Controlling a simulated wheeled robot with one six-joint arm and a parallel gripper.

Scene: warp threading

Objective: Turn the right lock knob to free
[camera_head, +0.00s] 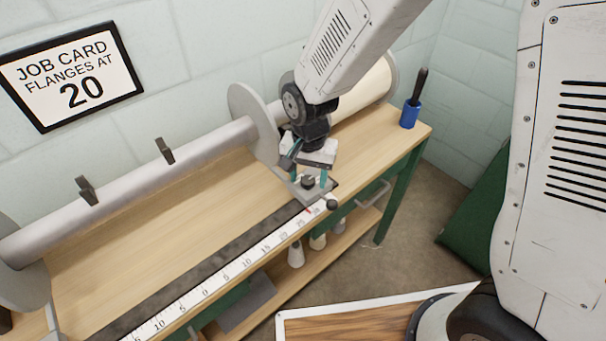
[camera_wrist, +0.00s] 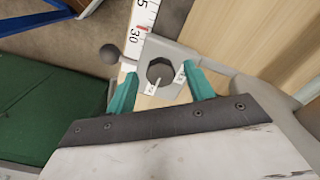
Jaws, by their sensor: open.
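The right lock knob is a dark faceted knob (camera_wrist: 160,71) on a grey plate (camera_wrist: 183,55) in the wrist view. Small white labels sit beside it; their lettering is too small to read. It also shows in the head view (camera_head: 308,182), near the front edge of the bench. My gripper (camera_wrist: 160,85) is open, its teal fingers on either side of the knob with gaps visible. In the head view my gripper (camera_head: 309,181) points down over the plate. The right flange (camera_head: 255,125) stands on the roller just behind it.
A ruler strip (camera_head: 225,272) with a red mark near its right end runs along the bench front. A dark ball handle (camera_head: 332,204) sticks out beside the plate. A blue cup (camera_head: 409,115) stands at the bench's right end. A job card (camera_head: 72,77) reads "FLANGES AT 20".

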